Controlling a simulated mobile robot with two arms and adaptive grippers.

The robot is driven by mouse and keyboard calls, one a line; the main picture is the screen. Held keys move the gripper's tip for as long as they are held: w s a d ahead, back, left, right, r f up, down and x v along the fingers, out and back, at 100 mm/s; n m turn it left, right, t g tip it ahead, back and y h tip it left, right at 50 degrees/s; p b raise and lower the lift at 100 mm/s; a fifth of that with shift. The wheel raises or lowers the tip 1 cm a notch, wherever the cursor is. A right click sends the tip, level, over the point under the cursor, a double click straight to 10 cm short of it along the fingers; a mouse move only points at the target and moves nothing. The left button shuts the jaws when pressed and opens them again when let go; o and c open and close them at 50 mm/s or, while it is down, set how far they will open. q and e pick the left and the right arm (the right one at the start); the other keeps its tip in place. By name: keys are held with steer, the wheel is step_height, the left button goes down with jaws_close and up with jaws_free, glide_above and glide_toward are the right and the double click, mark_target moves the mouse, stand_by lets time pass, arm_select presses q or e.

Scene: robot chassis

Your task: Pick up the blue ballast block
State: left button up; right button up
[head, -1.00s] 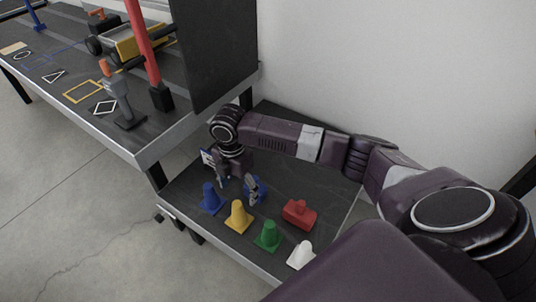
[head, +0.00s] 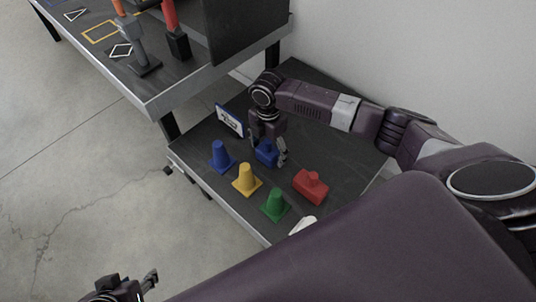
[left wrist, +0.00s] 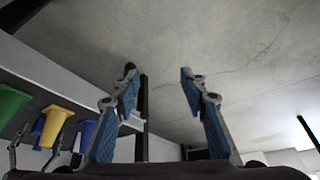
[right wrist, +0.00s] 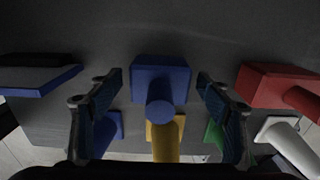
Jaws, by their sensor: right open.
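The blue ballast block (head: 266,154) stands on the dark low table, a box with a round knob on top. My right gripper (head: 268,155) is above it, pointing down, with its fingers on either side. In the right wrist view the block (right wrist: 160,78) lies between the two open fingers (right wrist: 160,92), with a gap on each side, so it is not gripped. My left gripper (head: 133,288) is at the bottom left of the head view, over the floor. In the left wrist view its fingers (left wrist: 160,85) are spread and empty.
A red block (head: 311,186) is to the right, a white object (head: 302,225) nearer. A small sign (head: 229,120) stands behind left. A taller workbench (head: 175,85) is at upper left.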

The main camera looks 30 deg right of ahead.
steer(key=shift+f, duration=0.3)
steer(key=shift+c, duration=0.6)
jaws_close()
steer(key=shift+w+r, duration=0.1)
steer(key=shift+r, duration=0.05)
